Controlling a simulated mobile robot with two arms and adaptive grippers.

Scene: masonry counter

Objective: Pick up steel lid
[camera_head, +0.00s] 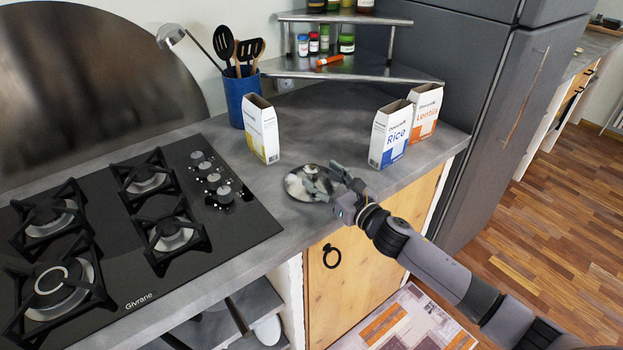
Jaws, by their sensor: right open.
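The steel lid (296,184) lies flat on the grey counter, between the stove and the boxes, near the front edge. It is round and shiny with a small knob (311,170) on top. My right gripper (322,181) reaches in from the right and is open at the lid's right side, with its fingers close around or beside the knob. The fingers hide the lid's right part, and I cannot tell whether they touch it. My left gripper is not in view.
A yellow-and-white box (262,130) stands behind the lid. A Rice box (391,135) and a Lentils box (425,112) stand to the right. The black stove (130,225) is on the left. A blue utensil holder (241,100) and steel shelf (350,70) are at the back.

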